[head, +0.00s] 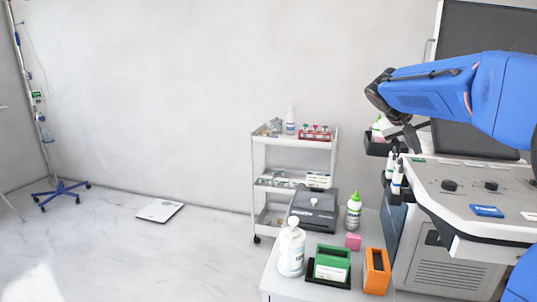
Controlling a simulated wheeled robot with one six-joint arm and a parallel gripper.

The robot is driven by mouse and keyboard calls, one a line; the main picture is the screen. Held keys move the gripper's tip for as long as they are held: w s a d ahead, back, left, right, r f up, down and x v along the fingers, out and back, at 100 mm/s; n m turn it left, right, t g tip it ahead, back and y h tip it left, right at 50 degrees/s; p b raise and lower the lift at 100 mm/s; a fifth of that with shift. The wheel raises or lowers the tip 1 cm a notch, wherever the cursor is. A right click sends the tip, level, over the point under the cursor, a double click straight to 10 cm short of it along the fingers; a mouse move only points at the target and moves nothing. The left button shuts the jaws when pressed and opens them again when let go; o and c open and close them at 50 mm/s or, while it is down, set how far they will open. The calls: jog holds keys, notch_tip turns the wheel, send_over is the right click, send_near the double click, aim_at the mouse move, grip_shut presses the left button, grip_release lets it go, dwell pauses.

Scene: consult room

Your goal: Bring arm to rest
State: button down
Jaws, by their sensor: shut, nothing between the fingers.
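My blue arm reaches in from the right edge, raised over the grey machine console (470,185). My gripper (411,138) is dark and hangs at the arm's left end, pointing down. It is shut and empty. In this view it overlaps the area near a small dark bin (376,147) on the machine's side; I cannot tell the gap between them.
A white table (275,284) at the front holds a white bottle (291,250), a green box (331,264), an orange holder (376,272) and a green-capped bottle (354,212). A shelf cart (293,141) stands behind. The left floor is mostly clear, with a flat scale (160,211) and a drip stand (60,187).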

jog(key=s+a+f+n+y, duration=0.1)
jog(key=s+a+f, duration=0.4)
jog(key=s, duration=0.7)
jog(key=s+a+f+n+y, duration=0.1)
jog(key=s+a+f+y, duration=0.3)
jog(key=s+f, duration=0.5)
jog(key=s+a+f+n+y, duration=0.1)
jog(key=s+a+f+y, duration=0.2)
jog(key=s+a+f, duration=0.5)
jog(key=s, duration=0.9)
jog(key=shift+s+n+t, duration=0.15)
jog(key=shift+n+t, duration=0.25)
